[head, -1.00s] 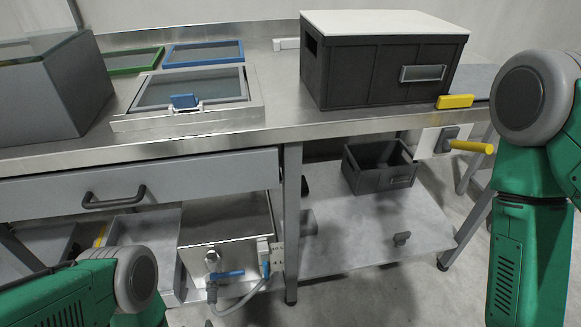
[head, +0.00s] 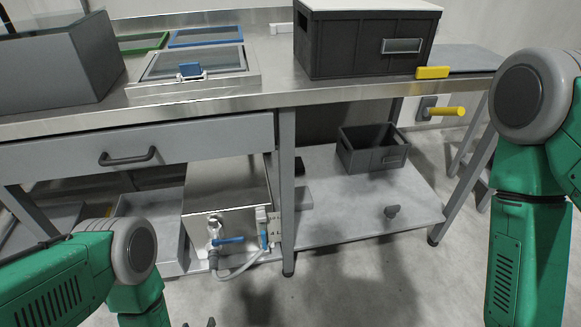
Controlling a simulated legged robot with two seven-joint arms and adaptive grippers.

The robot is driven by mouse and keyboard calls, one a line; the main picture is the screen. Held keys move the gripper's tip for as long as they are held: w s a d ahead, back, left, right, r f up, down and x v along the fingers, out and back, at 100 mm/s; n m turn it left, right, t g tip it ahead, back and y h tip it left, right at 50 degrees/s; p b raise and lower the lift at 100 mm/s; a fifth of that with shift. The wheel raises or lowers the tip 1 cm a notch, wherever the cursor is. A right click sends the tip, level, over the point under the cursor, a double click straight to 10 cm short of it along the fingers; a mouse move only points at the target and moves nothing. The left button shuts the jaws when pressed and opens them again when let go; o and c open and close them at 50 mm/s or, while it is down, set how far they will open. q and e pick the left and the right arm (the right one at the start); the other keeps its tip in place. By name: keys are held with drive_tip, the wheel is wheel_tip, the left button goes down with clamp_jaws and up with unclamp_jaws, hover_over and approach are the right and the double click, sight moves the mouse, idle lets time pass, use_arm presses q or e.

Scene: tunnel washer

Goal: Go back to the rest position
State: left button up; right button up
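My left arm (head: 95,270) comes in from the lower left, bent at a grey joint. Two small dark tips (head: 199,323) show at the bottom edge below it; they may be my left gripper, but too little shows to tell its state. My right arm (head: 525,200) hangs down along the right side, and its gripper is out of the picture. Neither arm touches the workbench (head: 340,93), and no held object shows.
A dark crate (head: 350,50) and a framed tray (head: 170,92) stand on the bench. A drawer (head: 60,160) has a black handle. Below are a metal box (head: 205,200) with hose and a small crate (head: 375,158). A yellow handle (head: 446,111) sticks out right. Floor in front is clear.

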use_arm(q)
drive_tip(key=s+a+r+m+g+b, duration=0.1)
drive_tip(key=s+r+m+g+b, duration=0.15)
drive_tip(key=s+g+b, duration=0.35)
drive_tip(key=s+a+r+m+g+b, duration=0.2)
drive_tip(key=s+r+g, duration=0.25)
drive_tip(key=s, duration=0.35)
wheel_tip(320, 180, up, 18)
drive_tip(key=p, duration=1.8)
drive_tip(key=shift+s+r+h, duration=0.15)
drive_tip(key=shift+s+h, duration=0.25)
drive_tip(key=shift+g, duration=0.25)
drive_tip(key=shift+w, duration=0.1)
